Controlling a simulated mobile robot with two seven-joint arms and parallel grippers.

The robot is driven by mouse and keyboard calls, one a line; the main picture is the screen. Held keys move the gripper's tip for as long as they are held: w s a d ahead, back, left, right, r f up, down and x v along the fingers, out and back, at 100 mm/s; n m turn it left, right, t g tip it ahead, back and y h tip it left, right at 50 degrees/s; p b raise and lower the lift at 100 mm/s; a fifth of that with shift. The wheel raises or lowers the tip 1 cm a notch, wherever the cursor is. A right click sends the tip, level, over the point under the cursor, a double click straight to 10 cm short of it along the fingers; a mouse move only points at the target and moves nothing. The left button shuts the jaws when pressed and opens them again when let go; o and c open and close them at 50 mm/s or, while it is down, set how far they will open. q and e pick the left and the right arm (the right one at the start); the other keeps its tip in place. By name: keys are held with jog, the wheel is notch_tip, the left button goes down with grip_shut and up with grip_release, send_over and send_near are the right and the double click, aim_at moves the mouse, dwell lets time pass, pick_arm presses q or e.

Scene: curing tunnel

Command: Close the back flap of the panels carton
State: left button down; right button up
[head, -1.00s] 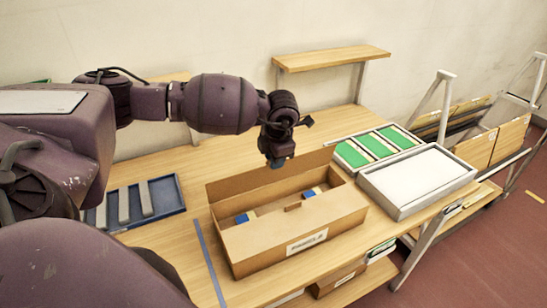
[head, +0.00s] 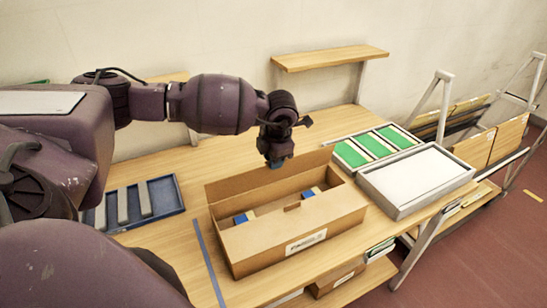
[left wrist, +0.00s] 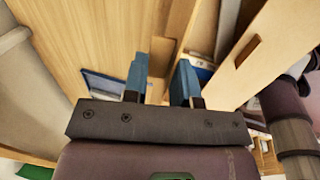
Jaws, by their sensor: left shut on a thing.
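The panels carton (head: 291,246) is a long brown box on the table with a white label on its front. Its back flap (head: 235,184) stands up, leaning away from the opening. The front flap (head: 262,237) covers the front part of the top and has a notch at its edge. Blue and pale items (head: 243,217) show inside. My left gripper (head: 277,163) is at the back flap's upper edge, shut on it. In the left wrist view, a brown tab (left wrist: 160,55) shows between its blue fingers (left wrist: 160,85). My right gripper is out of view.
A blue tray with grey strips (head: 140,203) lies left of the carton. A tray with green panels (head: 375,145) and a grey tray with a white sheet (head: 418,180) lie to its right. A raised wooden shelf (head: 330,58) stands behind. Blue tape (head: 208,262) marks the table.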

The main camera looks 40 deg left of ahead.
pick_arm(q)
jog(key=c, duration=1.3)
grip_release()
jog(key=shift+s+d+f, duration=0.1)
jog(key=shift+s+f, duration=0.05)
jog(key=shift+f, duration=0.15)
jog(key=o, duration=0.3)
jog(key=shift+o, duration=0.2)
jog(key=w+v, duration=0.1)
jog(key=v, duration=1)
jog(key=shift+s+b, duration=0.35)
jog(key=shift+b, duration=0.1)
